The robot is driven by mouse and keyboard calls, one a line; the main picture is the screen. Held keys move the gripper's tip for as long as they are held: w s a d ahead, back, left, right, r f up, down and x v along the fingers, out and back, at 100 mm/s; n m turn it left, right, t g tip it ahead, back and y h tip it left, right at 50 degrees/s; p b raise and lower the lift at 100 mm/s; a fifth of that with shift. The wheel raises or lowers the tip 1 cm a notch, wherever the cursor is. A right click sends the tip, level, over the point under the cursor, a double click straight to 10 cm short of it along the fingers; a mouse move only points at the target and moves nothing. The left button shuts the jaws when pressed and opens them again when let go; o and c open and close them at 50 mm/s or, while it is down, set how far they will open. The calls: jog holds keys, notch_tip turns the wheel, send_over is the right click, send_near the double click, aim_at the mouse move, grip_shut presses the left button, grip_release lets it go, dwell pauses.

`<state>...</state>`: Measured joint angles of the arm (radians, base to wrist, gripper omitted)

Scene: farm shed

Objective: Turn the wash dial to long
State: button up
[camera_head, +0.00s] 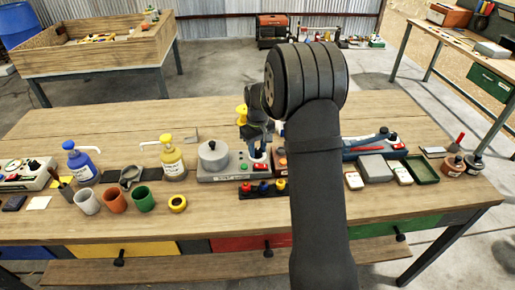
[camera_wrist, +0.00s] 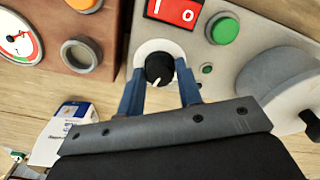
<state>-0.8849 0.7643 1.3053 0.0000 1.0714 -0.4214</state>
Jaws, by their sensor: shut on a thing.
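The dial is a small black knob (camera_wrist: 159,66) on a white round plate, on a grey machine panel (camera_wrist: 215,60) in the wrist view. A white pointer mark on the knob points down and slightly left in that view. My gripper (camera_wrist: 160,72) has its blue fingers on either side of the knob and is shut on it. In the head view the grey machine (camera_head: 215,176), with a silver domed part, stands at the middle of the workbench. My arm comes down over its right end and largely hides the dial there. Any position lettering is not readable.
On the panel near the dial are a red rocker switch (camera_wrist: 175,12) and a green button (camera_wrist: 223,29). An orange-brown box with a gauge (camera_wrist: 18,42) stands close by. A black strip with coloured knobs (camera_head: 262,190) lies in front. Cups and pump bottles stand left.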

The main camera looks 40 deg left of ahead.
aim_at(258, 150)
jog(key=shift+m, duration=2)
jog(key=o, duration=1)
jog(key=shift+c, duration=0.2)
notch_tip(258, 150, up, 17)
jog(key=shift+r, duration=0.2)
jog(key=shift+f, duration=0.1)
notch_tip(258, 150, down, 17)
jog(key=shift+f, duration=0.1)
